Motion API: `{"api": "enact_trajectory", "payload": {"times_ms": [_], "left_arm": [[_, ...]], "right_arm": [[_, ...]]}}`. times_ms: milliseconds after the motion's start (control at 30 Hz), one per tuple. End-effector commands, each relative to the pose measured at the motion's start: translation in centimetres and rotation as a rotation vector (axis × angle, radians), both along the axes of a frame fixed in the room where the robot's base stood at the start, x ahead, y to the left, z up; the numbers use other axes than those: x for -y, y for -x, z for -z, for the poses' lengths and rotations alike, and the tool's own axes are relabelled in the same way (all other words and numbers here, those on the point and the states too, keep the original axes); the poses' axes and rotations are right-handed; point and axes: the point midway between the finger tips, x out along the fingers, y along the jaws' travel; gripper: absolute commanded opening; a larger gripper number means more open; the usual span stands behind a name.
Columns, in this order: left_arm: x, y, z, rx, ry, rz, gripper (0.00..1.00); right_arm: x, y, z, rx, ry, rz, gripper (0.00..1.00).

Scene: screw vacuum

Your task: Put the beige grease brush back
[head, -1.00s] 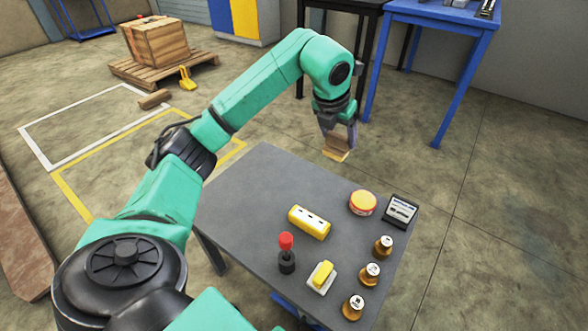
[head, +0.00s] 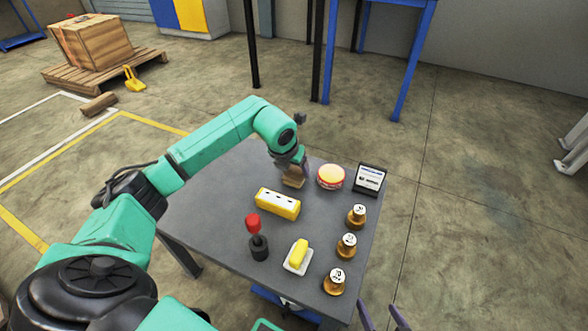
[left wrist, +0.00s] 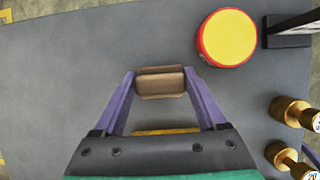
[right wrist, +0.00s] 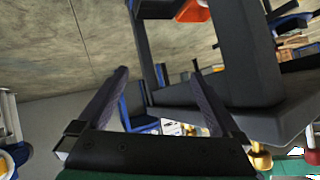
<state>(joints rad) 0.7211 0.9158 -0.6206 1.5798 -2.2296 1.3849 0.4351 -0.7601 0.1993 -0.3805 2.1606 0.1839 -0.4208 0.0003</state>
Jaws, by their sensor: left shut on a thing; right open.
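The beige grease brush, a small tan-brown block (head: 292,182), is in my left gripper (head: 291,172) at the far side of the grey table (head: 215,215). It is low over the tabletop, left of the round red tin with a yellow top. I cannot tell whether it touches the table. In the left wrist view the block (left wrist: 160,82) lies between the tips of the purple fingers, with the tin (left wrist: 228,38) to its right. My right gripper (head: 384,318) shows only its fingertips at the bottom edge, right of the table. It is open and empty in the right wrist view (right wrist: 158,85).
Near the block are a yellow piece with holes (head: 277,204) and the red tin (head: 331,176). A small display (head: 370,178), several brass weights (head: 347,246), a red-knobbed black stand (head: 258,241) and a yellow piece on a white dish (head: 298,256) fill the right side. The left tabletop is clear.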

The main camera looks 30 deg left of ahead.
Motion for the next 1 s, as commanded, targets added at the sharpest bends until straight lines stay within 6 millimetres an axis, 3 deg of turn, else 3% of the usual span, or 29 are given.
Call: {"api": "enact_trajectory", "payload": {"times_ms": [200,233,300,633,767,1000], "left_arm": [[0.0,0.0,0.3,0.0,0.001,0.0,0.3],[0.0,0.0,0.2,0.0,0.001,0.0,0.82],[0.0,0.0,0.2,0.0,0.0,0.0,1.0],[0.0,0.0,-0.3,0.0,0.001,0.0,1.0],[0.0,0.9,-2.7,0.003,-0.001,0.001,1.0],[0.2,3.5,-8.6,0.003,-0.001,0.001,1.0]], "right_arm": [[-0.3,0.1,0.2,0.017,-0.016,0.004,1.0],[-0.3,0.0,0.1,0.019,-0.016,0.004,1.0],[-0.3,0.0,0.0,0.018,-0.016,0.004,1.0],[0.1,-0.1,-0.3,0.0,0.002,0.001,1.0],[1.0,-0.2,-1.0,-0.058,0.052,-0.011,1.0],[4.1,0.5,-2.4,-0.228,0.184,-0.025,1.0]]}}
